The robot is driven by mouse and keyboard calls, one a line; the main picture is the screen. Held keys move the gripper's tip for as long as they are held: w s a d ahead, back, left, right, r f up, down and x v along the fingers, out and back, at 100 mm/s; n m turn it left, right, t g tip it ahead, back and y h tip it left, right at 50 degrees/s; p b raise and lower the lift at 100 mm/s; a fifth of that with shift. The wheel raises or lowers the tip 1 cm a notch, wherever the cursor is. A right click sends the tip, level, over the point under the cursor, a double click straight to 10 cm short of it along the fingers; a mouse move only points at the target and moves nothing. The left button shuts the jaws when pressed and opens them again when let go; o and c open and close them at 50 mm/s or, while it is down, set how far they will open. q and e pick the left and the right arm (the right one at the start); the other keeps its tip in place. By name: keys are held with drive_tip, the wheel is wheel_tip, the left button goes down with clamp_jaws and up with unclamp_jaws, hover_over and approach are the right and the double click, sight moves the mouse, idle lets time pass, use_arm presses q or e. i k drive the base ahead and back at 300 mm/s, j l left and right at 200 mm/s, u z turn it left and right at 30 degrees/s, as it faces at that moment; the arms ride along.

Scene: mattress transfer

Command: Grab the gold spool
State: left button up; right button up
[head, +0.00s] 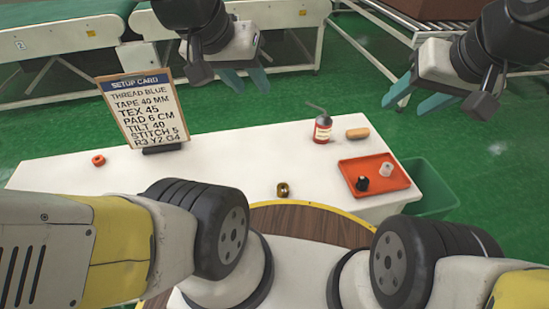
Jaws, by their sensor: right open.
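The gold spool (283,190) is a small gold and dark piece on the white table, near its front edge and just beyond the round brown top. My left gripper (247,82) hangs beyond the table's far edge, up and left of the spool in the picture. Its two teal fingers are apart with nothing between them. My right gripper (416,97) is at the upper right, open and empty, well away from the spool. Nothing covers the spool.
A red tray (350,163) at the right holds a black spool (362,184) and a white spool (386,170). A red bottle (322,130) and a tan block (357,133) stand behind it. An orange-red spool (98,160) and a setup card (144,106) are left. The table's middle is clear.

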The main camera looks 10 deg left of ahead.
sight(283, 192)
drive_tip(key=j+u, duration=0.15)
drive_tip(key=u, duration=0.15)
drive_tip(key=k+j, duration=0.2)
drive_tip(key=j, duration=0.15)
drive_tip(key=k+j+z, duration=0.1)
drive_tip(key=j, duration=0.25)
drive_tip(key=k+j+z, duration=0.1)
drive_tip(key=k+j, duration=0.15)
